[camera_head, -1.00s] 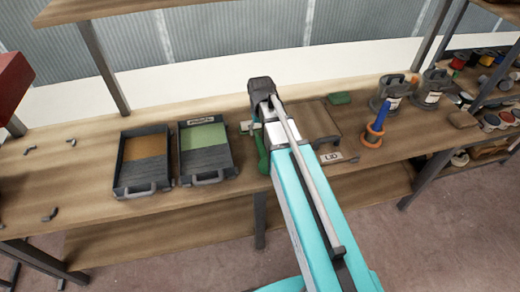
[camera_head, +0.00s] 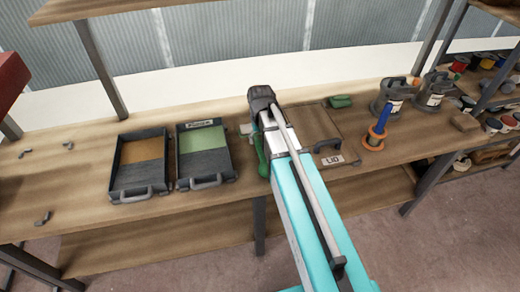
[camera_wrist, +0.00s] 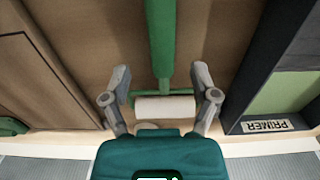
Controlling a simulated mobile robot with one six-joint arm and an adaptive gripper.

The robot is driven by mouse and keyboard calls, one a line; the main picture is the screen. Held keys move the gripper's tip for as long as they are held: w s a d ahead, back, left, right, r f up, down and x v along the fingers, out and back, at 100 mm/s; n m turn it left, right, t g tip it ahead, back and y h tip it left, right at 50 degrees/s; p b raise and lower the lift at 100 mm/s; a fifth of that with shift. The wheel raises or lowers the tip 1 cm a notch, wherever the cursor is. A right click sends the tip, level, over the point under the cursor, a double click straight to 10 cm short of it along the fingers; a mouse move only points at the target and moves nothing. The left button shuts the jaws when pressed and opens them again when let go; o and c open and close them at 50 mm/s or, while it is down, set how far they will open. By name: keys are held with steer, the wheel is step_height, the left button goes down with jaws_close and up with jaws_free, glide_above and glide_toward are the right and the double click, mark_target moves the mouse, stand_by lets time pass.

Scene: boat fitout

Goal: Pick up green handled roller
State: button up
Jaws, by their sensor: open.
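The green handled roller shows in the head view, its handle (camera_head: 262,158) partly hidden behind my arm. In the wrist view its green handle (camera_wrist: 160,40) runs from the top edge down to a thin green frame and a pale roller sleeve (camera_wrist: 166,107). It lies on the wooden bench. My gripper (camera_wrist: 162,80) is open in the wrist view, with one finger on each side of the roller's frame and sleeve. A gap shows between each finger and the handle. In the head view the fingers are hidden by the arm.
A primer tray (camera_head: 206,150) with a green panel and a tray with a brown panel (camera_head: 140,165) stand left of the roller. A lid board (camera_head: 312,125) lies to its right. A blue and orange item (camera_head: 377,132) and grey cans (camera_head: 392,97) stand further right.

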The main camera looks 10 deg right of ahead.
mark_target(260, 146)
steer(key=shift+s+a+f+b, duration=0.15)
steer(key=shift+f+b, duration=2.3)
steer(key=shift+f, duration=0.1)
jaws_close()
